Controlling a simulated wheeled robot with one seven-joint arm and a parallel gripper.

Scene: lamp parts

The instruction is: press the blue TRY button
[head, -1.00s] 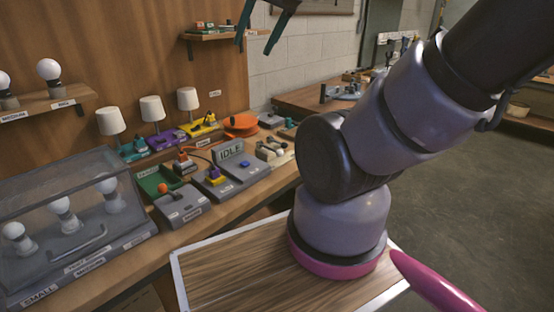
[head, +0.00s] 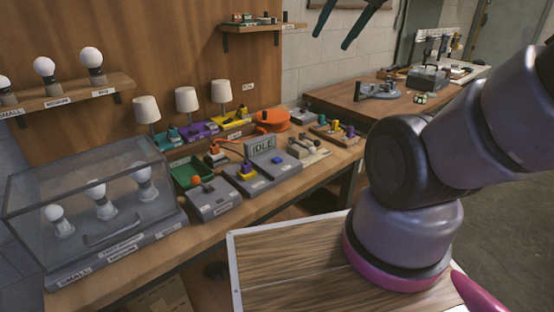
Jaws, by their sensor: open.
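The blue TRY button (head: 277,160) is a small blue spot on the sloped top of a grey box (head: 285,170) on the bench, just below a display (head: 262,146) that reads IDLE. Its lettering is too small to read. My gripper (head: 331,41) shows at the top edge as two dark teal fingers, spread apart and empty. It is up and to the right of the button in the picture, well apart from it. The rest of the gripper is cut off by the frame.
Behind are an orange reel (head: 272,118) and several white-shaded lamps (head: 187,99). A clear case with bulbs (head: 90,190) fills the left. My arm covers the right.

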